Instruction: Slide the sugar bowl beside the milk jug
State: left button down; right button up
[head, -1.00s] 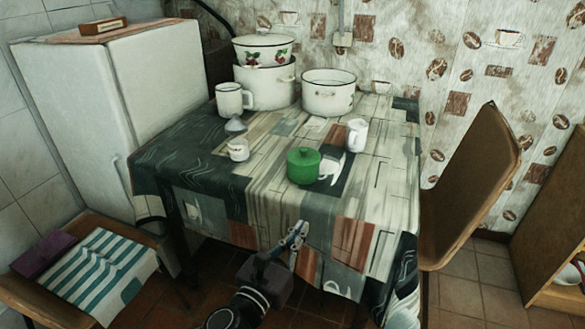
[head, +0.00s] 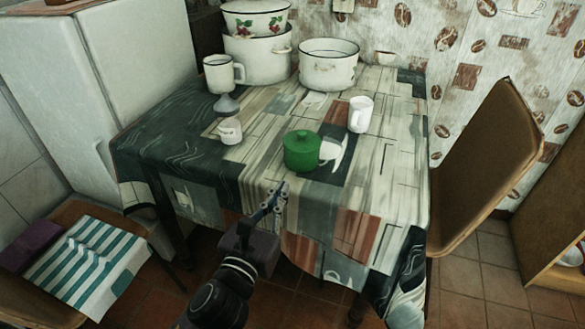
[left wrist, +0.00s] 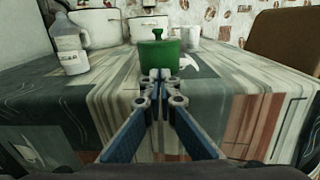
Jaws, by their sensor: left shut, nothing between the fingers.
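The green lidded bowl (head: 302,151), which I take as the sugar bowl, stands upright near the front middle of the table. It also shows in the left wrist view (left wrist: 159,55), straight beyond my fingertips. The white milk jug (head: 360,114) stands behind and to the right of the bowl, with a gap between them. My left gripper (head: 281,188) is shut and empty, just in front of the bowl at the table's front edge. Its fingertips (left wrist: 160,76) look slightly apart from the bowl. My right gripper is out of view.
A small white container (head: 231,131) with lettering stands left of the bowl. A white mug (head: 219,74) and enamel pots (head: 328,66) stand at the back. The patterned cloth (head: 380,190) is clear right of the bowl. A chair (head: 485,165) stands at the right.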

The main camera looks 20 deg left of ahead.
aim_at(297, 161)
pick_arm(q)
jog(key=w, duration=0.6)
jog(key=shift+w+d, duration=0.1)
jog(key=shift+w, duration=0.25)
jog(key=shift+w+b, duration=0.3)
jog(key=shift+w, duration=0.15)
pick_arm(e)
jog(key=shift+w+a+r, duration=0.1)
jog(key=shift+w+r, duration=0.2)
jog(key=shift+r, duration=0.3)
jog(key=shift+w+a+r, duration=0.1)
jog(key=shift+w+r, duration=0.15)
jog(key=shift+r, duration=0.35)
pick_arm(q)
jog(key=shift+w, duration=0.1)
jog(key=shift+w, duration=0.2)
jog(key=w+p, duration=0.1)
jog(key=w, duration=0.1)
jog(key=w+p, duration=0.1)
jog(key=w, duration=0.2)
jog(key=shift+w+d+r+p, duration=0.1)
jog(key=shift+d+r+p, duration=0.05)
jog(key=shift+p, duration=0.25)
jog(key=shift+w, duration=0.55)
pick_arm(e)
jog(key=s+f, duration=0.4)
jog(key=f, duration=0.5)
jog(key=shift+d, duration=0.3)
